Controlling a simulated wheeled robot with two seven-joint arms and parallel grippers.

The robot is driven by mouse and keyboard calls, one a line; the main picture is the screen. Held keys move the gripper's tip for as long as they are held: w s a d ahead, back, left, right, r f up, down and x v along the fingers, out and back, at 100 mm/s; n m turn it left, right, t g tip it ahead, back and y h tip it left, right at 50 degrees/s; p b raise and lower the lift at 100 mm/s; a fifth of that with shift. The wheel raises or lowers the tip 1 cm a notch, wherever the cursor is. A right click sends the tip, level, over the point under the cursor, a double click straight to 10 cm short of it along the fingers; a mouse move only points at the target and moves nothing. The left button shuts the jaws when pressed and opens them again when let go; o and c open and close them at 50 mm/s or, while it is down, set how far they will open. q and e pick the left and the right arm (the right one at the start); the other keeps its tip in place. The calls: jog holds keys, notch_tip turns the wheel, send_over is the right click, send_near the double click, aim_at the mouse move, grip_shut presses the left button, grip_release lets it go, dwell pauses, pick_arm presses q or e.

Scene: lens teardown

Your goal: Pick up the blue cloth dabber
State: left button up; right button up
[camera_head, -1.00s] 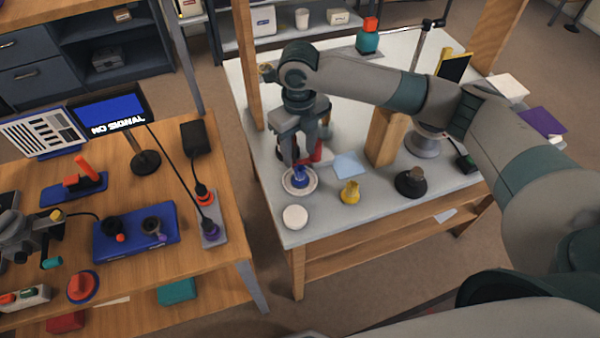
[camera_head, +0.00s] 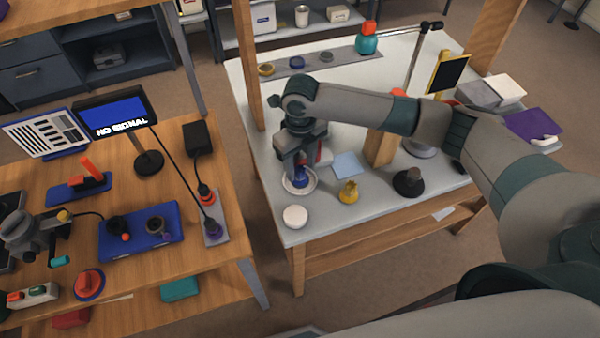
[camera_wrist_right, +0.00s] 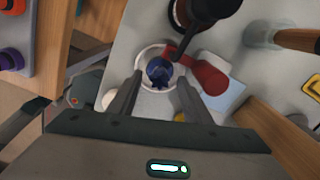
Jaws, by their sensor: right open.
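The blue cloth dabber (camera_head: 300,179) sits on a white round dish (camera_head: 288,187) near the left front of the grey table. In the right wrist view the dabber (camera_wrist_right: 159,71) is a dark blue knob on the white dish (camera_wrist_right: 146,53). My right gripper (camera_head: 300,172) is directly above it, pointing down. In the wrist view its open fingers (camera_wrist_right: 153,90) reach to either side of the dabber's near edge; I cannot tell whether they touch it. My left gripper is not in view.
A red object (camera_wrist_right: 208,77) lies close to the right finger. A white round lid (camera_head: 295,216), a yellow object (camera_head: 348,192), a light blue cloth (camera_head: 347,165) and a black-topped knob (camera_head: 408,182) surround the dish.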

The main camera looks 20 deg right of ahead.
jog(key=shift+f, duration=1)
jog(key=c, duration=1.1)
